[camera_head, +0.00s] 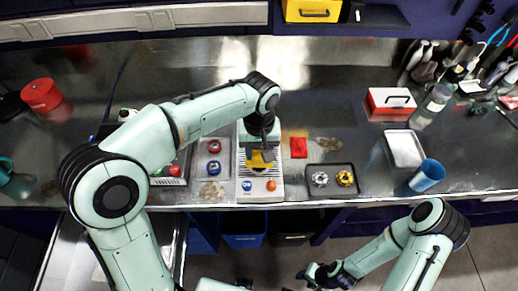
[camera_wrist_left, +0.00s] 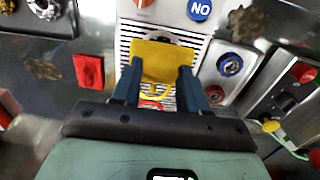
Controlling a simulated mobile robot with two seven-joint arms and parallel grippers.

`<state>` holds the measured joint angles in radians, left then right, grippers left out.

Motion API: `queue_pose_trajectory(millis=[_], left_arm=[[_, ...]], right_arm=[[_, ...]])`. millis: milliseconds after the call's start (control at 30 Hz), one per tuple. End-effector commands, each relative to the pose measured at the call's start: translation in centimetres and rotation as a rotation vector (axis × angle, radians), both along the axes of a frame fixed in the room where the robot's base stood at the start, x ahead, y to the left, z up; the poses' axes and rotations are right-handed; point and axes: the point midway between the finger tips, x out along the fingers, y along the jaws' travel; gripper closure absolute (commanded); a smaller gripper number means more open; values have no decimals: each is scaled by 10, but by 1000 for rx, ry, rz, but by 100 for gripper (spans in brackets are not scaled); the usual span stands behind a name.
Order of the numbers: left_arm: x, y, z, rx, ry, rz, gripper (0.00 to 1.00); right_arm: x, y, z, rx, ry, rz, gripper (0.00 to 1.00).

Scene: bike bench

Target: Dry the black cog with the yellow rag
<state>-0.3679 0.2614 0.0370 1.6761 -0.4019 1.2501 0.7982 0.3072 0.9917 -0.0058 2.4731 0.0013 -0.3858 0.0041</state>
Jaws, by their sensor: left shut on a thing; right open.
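My left gripper (camera_head: 262,150) is shut on the yellow rag (camera_head: 257,160) over the slatted station in the middle of the bench. In the left wrist view the rag (camera_wrist_left: 160,60) hangs between the two fingers (camera_wrist_left: 157,82). A grey curved edge shows just past the rag there; I cannot tell whether it is the black cog, which is otherwise hidden. My right gripper (camera_head: 322,276) is open and empty, low in front of the bench.
The station (camera_head: 242,166) has a blue NO button (camera_head: 247,186) and an orange knob (camera_head: 271,186). A dark tray (camera_head: 333,184) with silver and gold cogs and a red cloth (camera_head: 298,147) lie right of it. A tray with red (camera_head: 214,146) and blue (camera_head: 214,167) cogs lies left.

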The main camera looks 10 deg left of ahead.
Motion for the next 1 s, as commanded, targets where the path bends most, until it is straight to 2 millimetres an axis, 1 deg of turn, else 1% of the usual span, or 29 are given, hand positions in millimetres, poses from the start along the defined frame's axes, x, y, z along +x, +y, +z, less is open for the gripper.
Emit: queue_pose_trajectory(millis=[300,1000], left_arm=[[0,0,0,0,0,0,90],[0,0,-9,0,0,0,90]], right_arm=[[0,0,0,0,0,0,57],[-5,0,-6,0,6,0,57]])
